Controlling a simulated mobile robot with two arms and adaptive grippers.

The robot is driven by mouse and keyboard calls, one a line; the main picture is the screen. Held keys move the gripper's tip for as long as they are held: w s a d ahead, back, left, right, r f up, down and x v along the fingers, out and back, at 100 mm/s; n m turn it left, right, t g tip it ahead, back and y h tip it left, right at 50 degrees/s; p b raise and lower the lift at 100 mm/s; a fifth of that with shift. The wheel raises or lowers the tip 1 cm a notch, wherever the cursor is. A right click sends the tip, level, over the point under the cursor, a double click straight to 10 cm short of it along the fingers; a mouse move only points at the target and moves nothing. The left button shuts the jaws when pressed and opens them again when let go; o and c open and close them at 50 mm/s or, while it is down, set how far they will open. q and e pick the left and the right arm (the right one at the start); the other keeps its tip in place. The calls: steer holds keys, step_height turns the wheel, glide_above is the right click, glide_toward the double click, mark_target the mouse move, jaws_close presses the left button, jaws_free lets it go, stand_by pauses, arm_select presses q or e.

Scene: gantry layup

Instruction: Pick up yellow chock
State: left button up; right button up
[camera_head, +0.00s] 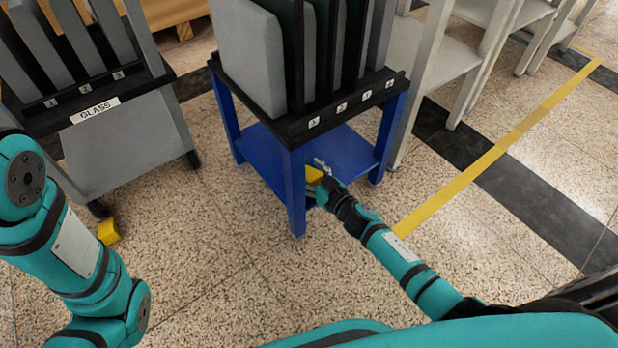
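A yellow chock (314,174) shows at the front right of the blue stand, by its lower shelf. My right gripper (319,176) is at this chock, with its grey fingers beside it and partly covering it. Whether the fingers press on the chock or stand open around it is too small to tell, as is whether the chock rests on the shelf. A second yellow chock (109,231) lies on the floor at the left, near a caster of the glass cart. My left arm comes in from the left, but its gripper is out of view.
The blue stand (295,190) has a black slotted rack (330,112) on top holding upright panels. A grey cart (125,140) labelled GLASS stands at the left. Grey tables (430,65) stand at the back right. The speckled floor (240,290) in front is clear.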

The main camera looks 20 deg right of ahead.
steer(key=c, duration=1.2)
